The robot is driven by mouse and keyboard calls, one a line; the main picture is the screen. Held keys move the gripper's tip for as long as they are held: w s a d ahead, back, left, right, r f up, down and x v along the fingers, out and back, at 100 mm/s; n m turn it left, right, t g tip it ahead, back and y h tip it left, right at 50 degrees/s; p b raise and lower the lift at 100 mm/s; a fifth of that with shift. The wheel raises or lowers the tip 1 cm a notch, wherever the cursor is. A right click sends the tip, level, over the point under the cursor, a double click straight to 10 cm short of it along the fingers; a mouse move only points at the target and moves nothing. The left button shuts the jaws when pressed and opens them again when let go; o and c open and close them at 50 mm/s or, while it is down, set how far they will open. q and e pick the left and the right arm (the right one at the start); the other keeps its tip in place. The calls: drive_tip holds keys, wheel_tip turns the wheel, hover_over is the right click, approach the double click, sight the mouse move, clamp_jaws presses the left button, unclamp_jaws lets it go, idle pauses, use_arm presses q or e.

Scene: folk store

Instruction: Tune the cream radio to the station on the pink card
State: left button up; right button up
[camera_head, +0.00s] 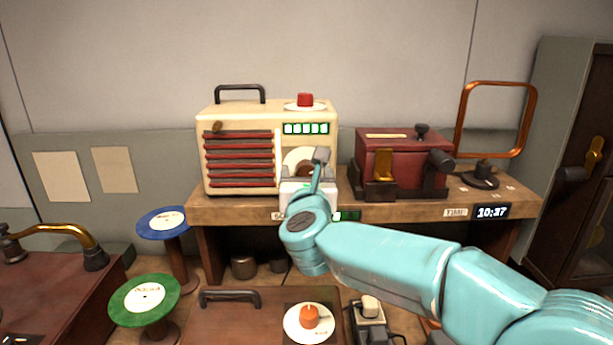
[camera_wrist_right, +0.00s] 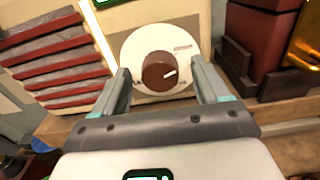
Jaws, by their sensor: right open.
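The cream radio (camera_head: 266,120) stands on the wooden shelf, with red slats at its left and a lit green display (camera_head: 306,128) at its upper right. Its brown tuning knob (camera_wrist_right: 159,70) sits on a round white dial (camera_wrist_right: 184,47), and a white pointer mark on the knob points right and slightly up. My right gripper (camera_wrist_right: 160,85) is open, with one finger on each side of the knob in the wrist view; I cannot tell whether they touch it. In the head view my right gripper (camera_head: 319,165) hides part of the dial. No pink card is discernible. My left gripper is not visible.
A dark red box (camera_head: 388,160) with a black crank stands right of the radio, beside a copper loop (camera_head: 533,120). A clock (camera_head: 492,212) is on the shelf front. Blue (camera_head: 160,222) and green (camera_head: 135,300) discs stand lower left. An orange knob (camera_head: 310,316) is below.

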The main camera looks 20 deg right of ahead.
drive_tip(key=shift+s+a+f+b, duration=0.1)
drive_tip(key=shift+s+a+b, duration=0.1)
drive_tip(key=shift+s+b, duration=0.4)
drive_tip(key=shift+b+v, duration=0.9)
drive_tip(key=shift+v, duration=0.95)
drive_tip(key=b+v, duration=0.1)
drive_tip(key=v, duration=0.2)
drive_tip(key=shift+r, duration=0.25)
